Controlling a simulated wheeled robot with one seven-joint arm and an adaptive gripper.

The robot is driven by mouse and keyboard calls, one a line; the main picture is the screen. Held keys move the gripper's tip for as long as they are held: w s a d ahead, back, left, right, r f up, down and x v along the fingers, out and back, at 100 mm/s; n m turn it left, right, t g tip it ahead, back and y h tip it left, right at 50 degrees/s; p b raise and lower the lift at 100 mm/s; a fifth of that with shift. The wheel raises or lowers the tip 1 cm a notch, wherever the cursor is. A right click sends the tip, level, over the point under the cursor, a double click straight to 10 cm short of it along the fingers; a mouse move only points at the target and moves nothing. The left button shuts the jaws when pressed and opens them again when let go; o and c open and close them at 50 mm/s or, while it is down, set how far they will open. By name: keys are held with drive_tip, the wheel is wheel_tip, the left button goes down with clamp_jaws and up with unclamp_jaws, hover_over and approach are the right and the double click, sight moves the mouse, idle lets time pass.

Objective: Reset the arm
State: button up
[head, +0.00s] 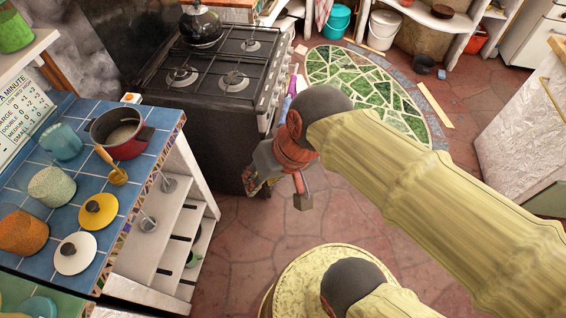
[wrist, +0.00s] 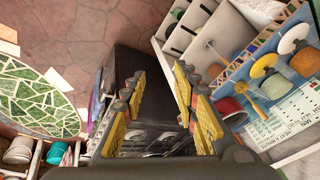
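My gripper (head: 254,182) hangs in the air beside the black stove's front corner in the head view, at the end of my extended arm. In the wrist view, the two yellow-padded fingers of my gripper (wrist: 161,73) stand well apart. Nothing shows held between them. Behind the gap are the dark stove side (wrist: 135,66) and a bit of red floor. My forearm covers much of the right side of the head view.
The blue-tiled counter (head: 87,110) at left holds a red pot (head: 121,140), canisters and lids. A kettle (head: 200,26) sits on the stove (head: 215,62). A green mosaic (head: 365,80) lies on the floor behind my arm. Open red floor (head: 240,235) lies below my gripper.

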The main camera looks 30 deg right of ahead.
drive_tip(key=d, duration=0.1)
drive_tip(key=d+r+n+t+h, duration=0.1)
drive_tip(key=d, duration=0.1)
drive_tip(key=d+r+h, duration=0.1)
drive_tip(key=d, duration=0.1)
drive_tip(key=shift+s+r+n+t, duration=0.1)
drive_tip(key=shift+r+n+t, duration=0.1)
drive_tip(key=shift+n+t, duration=0.1)
